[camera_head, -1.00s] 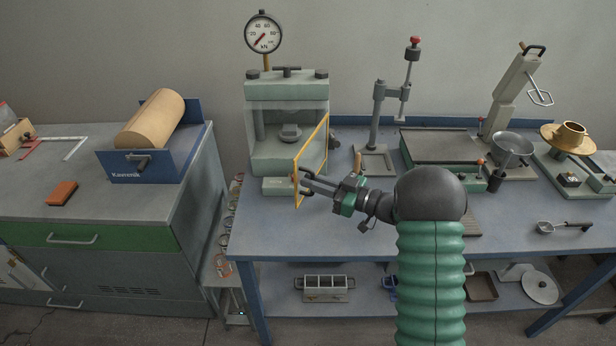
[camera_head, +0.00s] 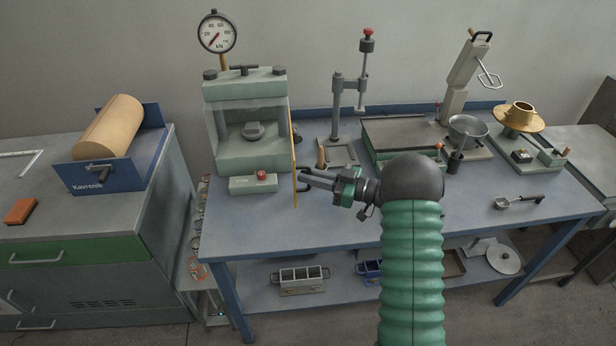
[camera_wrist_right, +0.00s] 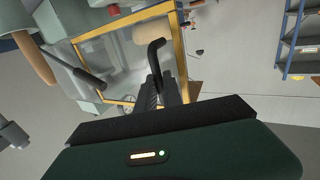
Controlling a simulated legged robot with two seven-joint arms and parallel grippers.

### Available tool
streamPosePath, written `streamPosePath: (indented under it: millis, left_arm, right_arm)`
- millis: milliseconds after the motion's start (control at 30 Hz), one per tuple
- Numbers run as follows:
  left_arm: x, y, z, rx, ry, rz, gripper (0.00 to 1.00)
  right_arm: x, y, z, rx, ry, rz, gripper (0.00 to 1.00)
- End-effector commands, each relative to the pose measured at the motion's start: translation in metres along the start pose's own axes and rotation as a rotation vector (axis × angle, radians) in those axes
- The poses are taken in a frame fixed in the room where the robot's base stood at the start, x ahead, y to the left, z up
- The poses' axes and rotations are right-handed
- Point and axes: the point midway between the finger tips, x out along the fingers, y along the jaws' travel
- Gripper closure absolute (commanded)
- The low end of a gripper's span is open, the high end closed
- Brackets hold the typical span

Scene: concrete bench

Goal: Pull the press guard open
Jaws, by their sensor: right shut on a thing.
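The press (camera_head: 250,150) is a pale green machine with a dial gauge on top, at the left of the blue bench. Its guard (camera_head: 295,150), a clear pane in an orange-yellow frame, stands nearly edge-on at the press's right side, pointing out towards me. The press front is uncovered. My right gripper (camera_head: 304,180) is at the guard's outer edge, shut on its handle. In the right wrist view the black bent handle (camera_wrist_right: 155,55) runs down between my fingers (camera_wrist_right: 168,95), with the guard frame (camera_wrist_right: 181,55) behind. My left gripper is not in view.
A red button (camera_head: 262,174) is on the press's front box. A wooden-handled tool (camera_head: 321,158) and a grey stand (camera_head: 337,120) are just right of the guard. The bench top (camera_head: 250,225) in front of the press is clear.

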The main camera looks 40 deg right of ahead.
Motion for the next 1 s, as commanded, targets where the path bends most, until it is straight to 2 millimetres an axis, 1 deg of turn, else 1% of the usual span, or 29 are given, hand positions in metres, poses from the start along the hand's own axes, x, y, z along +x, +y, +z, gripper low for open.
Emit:
streamPosePath:
  millis: [167, 200, 333, 567, 667, 767, 867, 1000]
  left_arm:
    - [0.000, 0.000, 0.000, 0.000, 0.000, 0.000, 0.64]
    - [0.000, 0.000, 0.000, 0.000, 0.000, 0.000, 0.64]
    - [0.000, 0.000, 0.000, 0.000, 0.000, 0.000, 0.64]
    - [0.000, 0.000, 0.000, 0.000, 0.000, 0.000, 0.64]
    - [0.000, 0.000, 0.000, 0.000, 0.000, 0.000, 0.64]
    - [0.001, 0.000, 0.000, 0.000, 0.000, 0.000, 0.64]
    - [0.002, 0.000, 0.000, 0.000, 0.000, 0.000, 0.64]
    - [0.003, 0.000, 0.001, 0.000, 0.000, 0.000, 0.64]
  right_arm:
    - [0.001, 0.002, -0.001, -0.003, 0.001, 0.004, 1.00]
    - [0.001, 0.002, -0.001, -0.004, 0.001, 0.004, 0.84]
    - [0.001, 0.001, -0.001, -0.003, 0.001, 0.003, 0.68]
    - [0.000, 0.000, -0.002, -0.003, 0.001, 0.002, 0.68]
    - [-0.006, 0.000, -0.001, -0.003, 0.000, 0.003, 0.68]
    - [-0.023, 0.001, -0.001, -0.003, 0.000, 0.005, 0.68]
    - [-0.050, 0.002, 0.001, -0.003, 0.000, 0.007, 0.68]
    - [-0.093, 0.003, 0.001, -0.002, 0.000, 0.007, 0.68]
